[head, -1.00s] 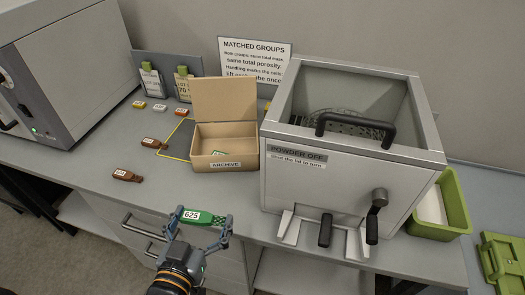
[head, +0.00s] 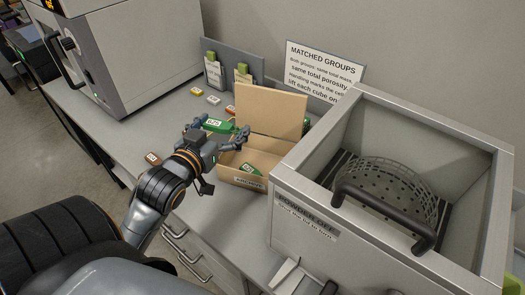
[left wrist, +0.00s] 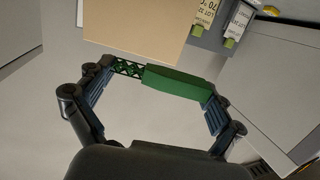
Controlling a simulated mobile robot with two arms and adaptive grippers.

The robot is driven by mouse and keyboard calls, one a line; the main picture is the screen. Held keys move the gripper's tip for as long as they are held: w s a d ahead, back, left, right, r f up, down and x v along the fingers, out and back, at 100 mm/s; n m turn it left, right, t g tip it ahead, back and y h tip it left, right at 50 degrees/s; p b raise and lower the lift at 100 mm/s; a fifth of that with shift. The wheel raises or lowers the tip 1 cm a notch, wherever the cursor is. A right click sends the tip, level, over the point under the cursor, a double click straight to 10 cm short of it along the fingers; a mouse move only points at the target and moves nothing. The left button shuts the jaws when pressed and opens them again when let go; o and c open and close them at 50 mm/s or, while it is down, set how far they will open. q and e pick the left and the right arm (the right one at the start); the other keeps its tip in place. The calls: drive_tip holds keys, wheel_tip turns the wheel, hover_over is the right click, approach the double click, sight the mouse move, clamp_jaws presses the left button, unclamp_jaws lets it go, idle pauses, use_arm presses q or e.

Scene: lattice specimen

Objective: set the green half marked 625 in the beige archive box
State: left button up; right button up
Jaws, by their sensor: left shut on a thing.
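The green half marked 625 (head: 215,125) is between the fingertips of my left gripper (head: 222,128), which is shut on it. It is above the bench, left of the beige archive box (head: 238,181). The box is open, its lid (head: 268,110) standing up at the back. Another green piece (head: 251,169) lies inside the box. In the left wrist view the held half (left wrist: 178,83) spans the fingers of my left gripper (left wrist: 158,78), its lattice end at the left. The beige lid (left wrist: 135,28) shows beyond it. My right gripper is not in view.
The grey powder-off cabinet (head: 310,240) stands close on the box's right. A brown piece (head: 153,158) lies near the bench's front edge, partly behind my arm. Small blocks (head: 213,100) and a grey specimen stand (head: 228,67) are behind. A large grey machine (head: 120,70) is at left.

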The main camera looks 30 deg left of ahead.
use_arm(q)
drive_tip(key=w+d+f, duration=0.1)
drive_tip(key=w+f, duration=0.1)
drive_tip(key=w, duration=0.1)
drive_tip(key=w+d+f, duration=0.1)
drive_tip(key=w+f, duration=0.2)
drive_tip(key=w+d+f+p, duration=0.1)
drive_tip(key=w+f, duration=0.1)
drive_tip(key=w, duration=0.1)
drive_tip(key=shift+w+d+f, duration=0.1)
drive_tip(key=shift+d+f, duration=0.05)
drive_tip(key=shift+d, duration=0.05)
drive_tip(key=shift+w+d+f, duration=0.15)
drive_tip(key=shift+w+f, duration=0.25)
drive_tip(key=shift+f, duration=0.1)
wheel_tip(320, 180, down, 4)
drive_tip(key=shift+w+r, duration=0.15)
drive_tip(key=shift+r, duration=0.1)
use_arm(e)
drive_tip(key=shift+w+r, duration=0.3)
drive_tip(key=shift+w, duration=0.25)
use_arm(q)
drive_tip(key=shift+f, duration=0.4)
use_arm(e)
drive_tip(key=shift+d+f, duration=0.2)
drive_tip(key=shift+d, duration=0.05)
use_arm(q)
drive_tip(key=shift+f, duration=0.2)
